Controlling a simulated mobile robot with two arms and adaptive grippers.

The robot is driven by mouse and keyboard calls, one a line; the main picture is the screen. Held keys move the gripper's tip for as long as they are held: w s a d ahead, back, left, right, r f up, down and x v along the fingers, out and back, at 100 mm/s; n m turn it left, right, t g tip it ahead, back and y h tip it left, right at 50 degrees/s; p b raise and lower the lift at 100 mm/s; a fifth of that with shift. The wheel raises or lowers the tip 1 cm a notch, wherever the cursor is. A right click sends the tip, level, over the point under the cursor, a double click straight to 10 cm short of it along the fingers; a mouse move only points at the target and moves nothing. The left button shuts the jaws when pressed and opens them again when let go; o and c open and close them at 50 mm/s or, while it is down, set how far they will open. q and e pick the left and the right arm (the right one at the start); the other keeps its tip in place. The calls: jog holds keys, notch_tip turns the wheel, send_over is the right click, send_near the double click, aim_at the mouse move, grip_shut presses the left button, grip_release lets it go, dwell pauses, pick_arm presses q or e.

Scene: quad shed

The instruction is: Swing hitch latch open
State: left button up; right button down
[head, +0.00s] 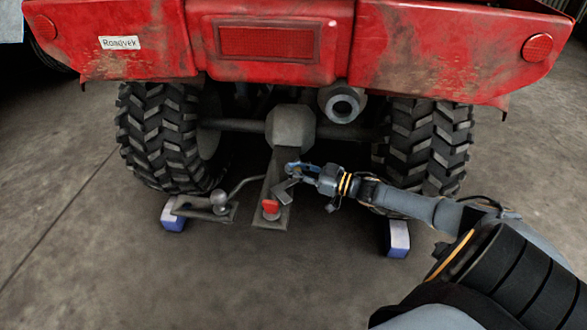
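The hitch plate (277,180) extends down from the grey housing at the rear of the red quad. A small part with a red top (270,206) sits near its lower end; it may belong to the latch, but I cannot tell. My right gripper (287,178) reaches in from the right and its fingers are over the right side of the plate, above the red part. The fingers are small and dark here, so I cannot tell whether they are open or touching anything. The gripper partly hides the plate. My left gripper is not in view.
A grey tow ball (219,198) on a flat mount, with a curved rod, is left of the plate. Blue and white blocks (173,214) (398,238) are near the two rear tyres (160,135) (428,145). The red bodywork (270,40) overhangs above. The concrete floor in front is clear.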

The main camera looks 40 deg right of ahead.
jog(key=c, duration=1.1)
grip_release()
jog(key=shift+d, duration=0.7)
jog(key=shift+a, duration=0.25)
jog(key=shift+s, duration=0.15)
jog(key=v, duration=1.2)
